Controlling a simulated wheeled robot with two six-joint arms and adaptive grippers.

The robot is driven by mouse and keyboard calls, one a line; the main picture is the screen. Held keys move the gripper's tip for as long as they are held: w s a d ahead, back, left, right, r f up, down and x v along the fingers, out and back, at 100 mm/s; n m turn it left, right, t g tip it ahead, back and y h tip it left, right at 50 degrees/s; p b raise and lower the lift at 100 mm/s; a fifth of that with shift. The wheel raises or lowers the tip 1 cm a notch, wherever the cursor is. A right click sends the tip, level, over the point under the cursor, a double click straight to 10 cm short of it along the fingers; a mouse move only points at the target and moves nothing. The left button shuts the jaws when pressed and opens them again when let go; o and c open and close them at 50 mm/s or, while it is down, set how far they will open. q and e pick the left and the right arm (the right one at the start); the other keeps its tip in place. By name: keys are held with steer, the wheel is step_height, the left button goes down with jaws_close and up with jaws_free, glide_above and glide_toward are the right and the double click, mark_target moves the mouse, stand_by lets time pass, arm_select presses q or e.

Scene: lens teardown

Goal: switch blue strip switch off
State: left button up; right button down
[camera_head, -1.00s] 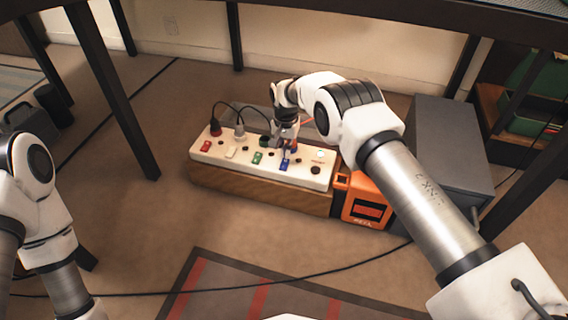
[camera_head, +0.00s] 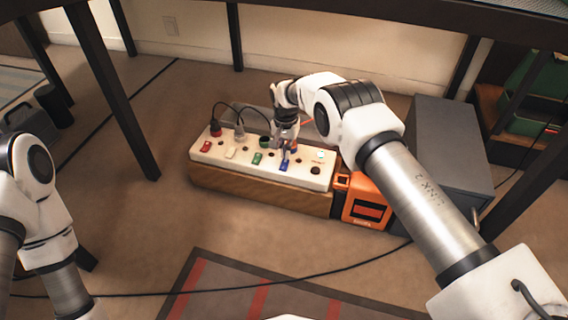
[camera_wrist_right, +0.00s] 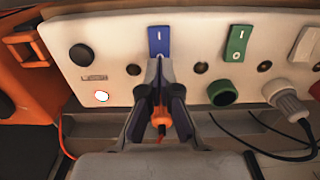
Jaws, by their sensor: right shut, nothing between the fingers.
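The white power strip (camera_head: 225,160) lies on a wooden block on the floor, with red, white, green and blue rocker switches along its front edge. The blue strip switch (camera_head: 284,164) is right of the green switch and also shows in the right wrist view (camera_wrist_right: 159,41). My right gripper (camera_head: 285,153) is shut and empty, its tips (camera_wrist_right: 160,64) at the near end of the blue switch; contact cannot be told. An orange plug shows behind the fingers in the wrist view. My left arm is at the left edge; its gripper is out of view.
An orange box (camera_head: 366,201) and a grey cabinet (camera_head: 446,150) stand to the right. Black table legs frame the space. A cable crosses the floor in front.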

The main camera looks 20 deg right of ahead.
mark_target(285, 161)
steer(key=shift+f+b, duration=0.8)
steer(key=shift+f, duration=0.4)
steer(key=shift+r, duration=0.1)
step_height(285, 161, up, 7)
steer(key=p, duration=0.5)
stand_by(0.5)
